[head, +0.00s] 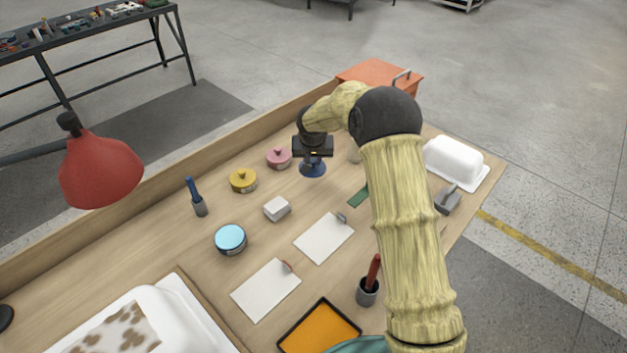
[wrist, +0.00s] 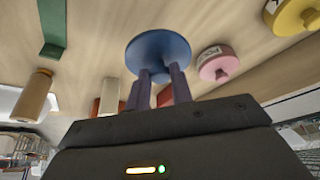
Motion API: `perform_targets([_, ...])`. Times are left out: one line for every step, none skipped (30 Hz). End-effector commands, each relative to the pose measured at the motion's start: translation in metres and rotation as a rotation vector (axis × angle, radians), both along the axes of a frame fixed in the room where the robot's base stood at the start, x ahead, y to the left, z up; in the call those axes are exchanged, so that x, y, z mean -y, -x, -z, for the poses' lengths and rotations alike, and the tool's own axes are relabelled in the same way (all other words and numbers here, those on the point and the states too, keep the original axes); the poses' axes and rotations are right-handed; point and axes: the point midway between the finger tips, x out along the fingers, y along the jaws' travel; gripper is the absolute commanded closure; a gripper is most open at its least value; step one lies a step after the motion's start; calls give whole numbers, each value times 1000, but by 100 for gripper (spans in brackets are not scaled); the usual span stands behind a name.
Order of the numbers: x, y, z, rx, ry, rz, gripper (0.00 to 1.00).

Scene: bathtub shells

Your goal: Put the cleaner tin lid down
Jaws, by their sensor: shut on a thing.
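My gripper (head: 312,160) points down over the far part of the bench. It is shut on the knob of a round dark-blue lid (head: 312,170), which I take for the cleaner tin lid. In the wrist view the fingers (wrist: 158,88) close on its knob and the wide disc of the blue lid (wrist: 160,50) lies beyond them. I cannot tell whether the lid touches the bench top. A tin with light-blue contents (head: 230,237) stands uncovered, nearer and to the left.
A pink lidded tin (head: 278,157) and a yellow one (head: 243,180) stand left of the lid. A white block (head: 277,208), green strip (head: 358,197) and white sheets (head: 324,238) lie nearer. A red lamp (head: 100,170) hangs at left. Bare wood surrounds the lid.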

Motion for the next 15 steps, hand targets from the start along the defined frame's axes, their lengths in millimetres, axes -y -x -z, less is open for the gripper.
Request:
perform_targets([0, 1, 11, -4, 2, -1, 100])
perform_targets([0, 1, 17, -4, 2, -1, 100])
perform_targets([0, 1, 24, -4, 2, -1, 100])
perform_targets([0, 1, 28, -3, 2, -2, 100])
perform_targets([0, 1, 31, -3, 1, -1, 100])
perform_targets([1, 0, 35, -2, 2, 1, 100])
perform_targets([1, 0, 36, -2, 1, 2, 100])
perform_targets([2, 0, 37, -1, 1, 4, 100])
perform_targets([3, -1, 37, 0, 1, 4, 100])
perform_targets([3, -1, 37, 0, 1, 4, 100])
perform_targets([3, -1, 37, 0, 0, 4, 100])
perform_targets([3, -1, 37, 0, 1, 5, 100])
perform_targets([4, -1, 37, 0, 1, 6, 100])
perform_targets([4, -1, 37, 0, 1, 6, 100])
perform_targets([4, -1, 37, 0, 1, 6, 100])
